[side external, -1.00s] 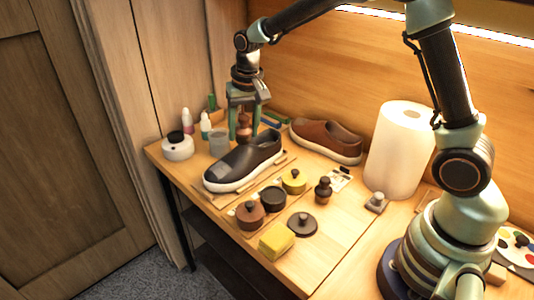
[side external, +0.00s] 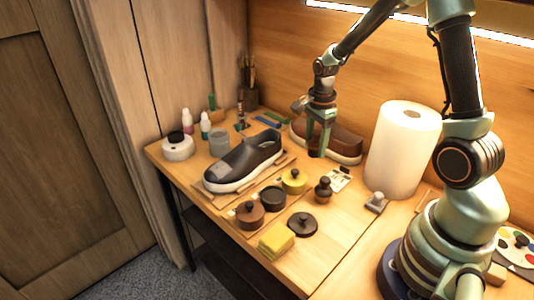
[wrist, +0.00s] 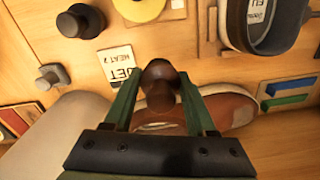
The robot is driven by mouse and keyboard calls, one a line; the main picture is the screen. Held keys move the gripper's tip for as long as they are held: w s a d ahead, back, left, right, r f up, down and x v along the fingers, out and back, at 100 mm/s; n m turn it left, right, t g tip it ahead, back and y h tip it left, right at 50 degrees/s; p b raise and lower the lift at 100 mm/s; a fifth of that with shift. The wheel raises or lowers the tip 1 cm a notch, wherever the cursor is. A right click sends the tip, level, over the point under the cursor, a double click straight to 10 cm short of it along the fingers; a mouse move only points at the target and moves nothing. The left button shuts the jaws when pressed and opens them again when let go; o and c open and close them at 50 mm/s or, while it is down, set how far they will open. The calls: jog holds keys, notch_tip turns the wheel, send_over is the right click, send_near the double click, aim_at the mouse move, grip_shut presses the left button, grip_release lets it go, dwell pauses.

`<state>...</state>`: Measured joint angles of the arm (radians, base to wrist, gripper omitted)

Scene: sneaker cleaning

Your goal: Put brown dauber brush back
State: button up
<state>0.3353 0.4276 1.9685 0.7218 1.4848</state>
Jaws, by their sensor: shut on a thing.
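The brown dauber brush (wrist: 160,84), with a rounded brown head, is between the fingers of my gripper (wrist: 165,100) in the wrist view. In the side view my gripper (side external: 318,132) is shut on it and points down, above the table in front of the brown shoe (side external: 345,140). The brush's lower end (side external: 316,153) shows dark below the fingers, apart from the table. A similar dark dauber (side external: 323,190) stands upright on the table below and slightly right. A printed card (side external: 340,179) lies beside that dauber; the card also shows in the wrist view (wrist: 121,64).
A paper towel roll (side external: 403,150) stands right of my gripper. A small knobbed block (side external: 376,203) sits in front of it.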

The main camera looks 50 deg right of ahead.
aim_at(317, 133)
jog(key=shift+f, duration=2.85)
jog(key=o, duration=1.3)
jog(key=shift+f, duration=0.15)
notch_tip(317, 133, up, 12)
jog(key=shift+s+r, duration=0.1)
jog(key=shift+s+a+r+n+t, duration=0.9)
jog(key=shift+s+a+r+n, duration=0.85)
jog(key=shift+n, duration=1.7)
jog(key=shift+s+a+r+n+t, duration=1.05)
jog(key=shift+a+r+n, duration=1.35)
jog(key=shift+n, duration=1.1)
jog(key=shift+s+a+r+n+t, duration=0.75)
jog(key=shift+s+a+r+n, duration=1.25)
jog(key=shift+n, duration=1.45)
